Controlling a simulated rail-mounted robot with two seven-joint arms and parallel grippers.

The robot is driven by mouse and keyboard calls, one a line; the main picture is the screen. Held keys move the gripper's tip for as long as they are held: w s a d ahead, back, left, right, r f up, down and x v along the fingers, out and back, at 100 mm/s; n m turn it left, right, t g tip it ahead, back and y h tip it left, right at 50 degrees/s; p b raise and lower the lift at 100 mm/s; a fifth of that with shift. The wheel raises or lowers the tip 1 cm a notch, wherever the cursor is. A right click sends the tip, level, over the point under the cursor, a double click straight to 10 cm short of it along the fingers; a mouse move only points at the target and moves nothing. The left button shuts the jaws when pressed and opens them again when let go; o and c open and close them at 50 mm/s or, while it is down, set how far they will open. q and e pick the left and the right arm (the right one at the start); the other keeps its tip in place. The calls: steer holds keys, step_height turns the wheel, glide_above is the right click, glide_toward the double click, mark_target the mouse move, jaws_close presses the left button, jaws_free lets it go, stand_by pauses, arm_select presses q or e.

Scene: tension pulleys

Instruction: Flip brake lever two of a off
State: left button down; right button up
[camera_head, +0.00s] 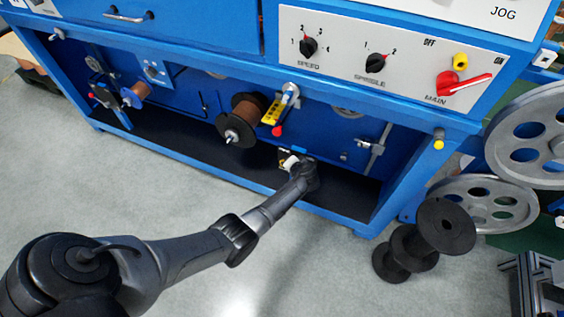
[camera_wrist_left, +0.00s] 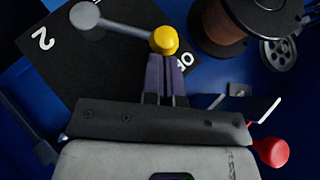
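In the left wrist view, a brake lever with a grey arm (camera_wrist_left: 124,26) runs from a round grey hub to a yellow knob (camera_wrist_left: 164,40). It lies over a black plate (camera_wrist_left: 62,62) marked "2" and partly hidden letters reading "OF". The yellow knob is beside the "OF" marking. My left gripper (camera_wrist_left: 166,62) has its fingers close together, with the tips at the yellow knob. I cannot tell if they touch it. In the head view, my left gripper (camera_head: 288,161) reaches into the blue cabinet's lower bay and hides most of the lever. My right gripper is not in view.
A brown spool (camera_head: 245,118) and a lever with a red knob (camera_head: 277,131) are close by; the red knob (camera_wrist_left: 270,152) also shows beside my left wrist. A switch panel (camera_head: 400,62) overhangs the bay. Black reels (camera_head: 410,245) stand on the floor at right.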

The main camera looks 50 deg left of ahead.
arm_select(q)
steer(key=shift+s+f, duration=0.1)
stand_by(0.4)
steer(key=w+p+v, duration=0.1)
steer(key=p+v, duration=0.2)
steer(key=v, duration=0.3)
steer(key=w+r+p+v, duration=0.1)
steer(key=w+p+v, duration=0.1)
steer(key=v, duration=0.5)
steer(key=shift+p, duration=0.7)
steer(key=shift+s, duration=0.1)
